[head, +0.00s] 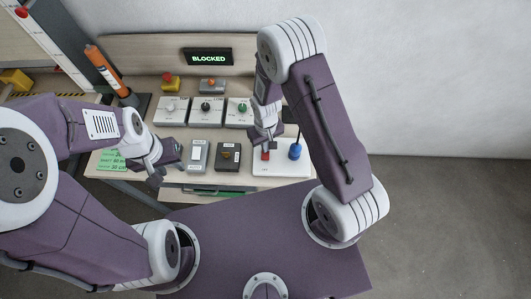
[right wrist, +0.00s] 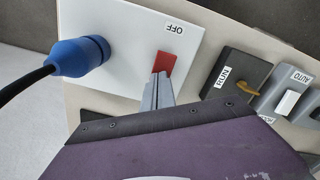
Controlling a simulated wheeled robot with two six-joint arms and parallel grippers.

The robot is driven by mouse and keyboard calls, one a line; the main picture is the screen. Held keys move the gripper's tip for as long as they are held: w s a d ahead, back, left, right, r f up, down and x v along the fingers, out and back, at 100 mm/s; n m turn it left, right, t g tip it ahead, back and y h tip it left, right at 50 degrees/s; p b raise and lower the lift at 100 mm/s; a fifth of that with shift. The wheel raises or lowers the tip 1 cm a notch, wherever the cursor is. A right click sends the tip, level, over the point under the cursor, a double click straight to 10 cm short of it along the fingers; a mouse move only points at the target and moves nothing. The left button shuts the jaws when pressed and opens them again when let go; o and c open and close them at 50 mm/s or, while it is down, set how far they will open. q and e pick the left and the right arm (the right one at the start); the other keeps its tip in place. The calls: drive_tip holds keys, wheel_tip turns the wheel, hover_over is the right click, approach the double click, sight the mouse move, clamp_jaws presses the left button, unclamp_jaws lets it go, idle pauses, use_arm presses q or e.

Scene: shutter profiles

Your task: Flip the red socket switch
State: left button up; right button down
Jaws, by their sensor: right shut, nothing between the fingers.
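The red socket switch (right wrist: 165,64) sits on a white socket plate (right wrist: 125,25) in the right wrist view, with the word OFF printed beside it. A blue plug (right wrist: 78,57) with a black cable is in the same plate. In the head view the plate (head: 290,171) is at the right of the bench, with the red switch (head: 265,155) partly hidden by my right gripper. My right gripper (right wrist: 160,80) is shut and empty, its tips at the switch's near edge; contact is unclear. My left gripper (head: 160,172) hovers left of the panels; its jaw opening is unclear.
A grey switch (head: 198,155) and a dark RUN switch (head: 228,156) lie left of the socket plate. Several knob boxes (head: 206,110) stand behind. A display (head: 208,57) reads BLOCKED. An orange-and-black tool (head: 105,70) stands at the left.

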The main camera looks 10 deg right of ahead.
wheel_tip(320, 180, up, 7)
drive_tip(key=p, duration=0.6)
idle(0.4)
